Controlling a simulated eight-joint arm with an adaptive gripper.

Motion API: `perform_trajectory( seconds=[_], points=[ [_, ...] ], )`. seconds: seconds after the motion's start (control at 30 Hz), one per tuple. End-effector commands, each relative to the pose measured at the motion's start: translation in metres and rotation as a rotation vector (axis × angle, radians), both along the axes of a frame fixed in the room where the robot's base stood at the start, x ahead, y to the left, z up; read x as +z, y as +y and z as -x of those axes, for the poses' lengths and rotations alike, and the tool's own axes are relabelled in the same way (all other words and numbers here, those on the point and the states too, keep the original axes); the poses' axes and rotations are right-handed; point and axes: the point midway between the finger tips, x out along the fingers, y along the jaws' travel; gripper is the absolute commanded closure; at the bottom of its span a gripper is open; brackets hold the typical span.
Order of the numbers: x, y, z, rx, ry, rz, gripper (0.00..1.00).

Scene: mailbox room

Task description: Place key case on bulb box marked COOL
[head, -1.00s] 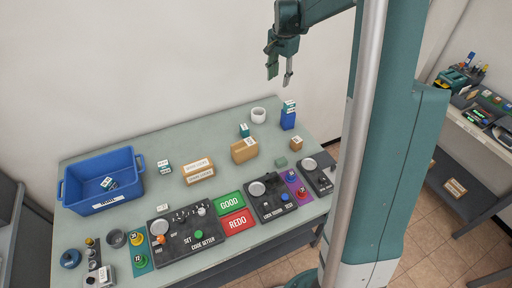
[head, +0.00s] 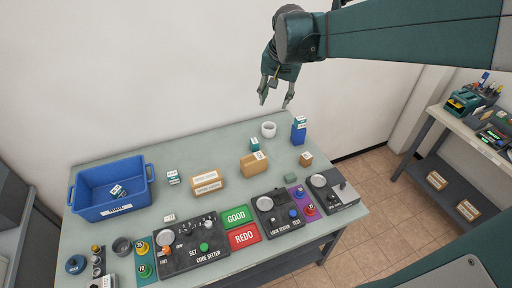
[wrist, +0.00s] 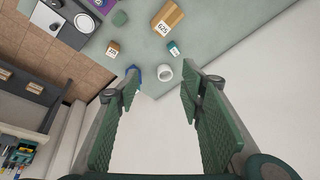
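My gripper (head: 275,104) is open and empty, raised in front of the wall near the table's back edge; its two spread fingers also show in the wrist view (wrist: 160,88). Small white-and-teal boxes stand on the table (head: 173,177), by a brown carton (head: 254,145), and atop a blue block (head: 300,121); another lies in the blue bin (head: 117,191). Their words are too small to read, so I cannot tell which says COOL. A small green block (head: 291,178) sits right of centre; I cannot tell whether it is the key case.
A white cup (head: 268,130) stands near the back edge. Brown cartons (head: 207,182) and (head: 254,165) and a small brown box (head: 306,159) stand mid-table. Black control panels (head: 194,247) and GOOD and REDO pads (head: 237,216) line the front. The back left surface is clear.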

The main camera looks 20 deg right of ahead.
Motion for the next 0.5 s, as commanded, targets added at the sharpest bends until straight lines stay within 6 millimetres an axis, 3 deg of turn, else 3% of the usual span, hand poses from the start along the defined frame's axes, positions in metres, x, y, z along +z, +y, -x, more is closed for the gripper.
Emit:
perform_trajectory(
  seconds=[0.5],
  points=[
    [0.010,0.061,0.088,0.250,-0.089,0.086,0.61]
  ],
)
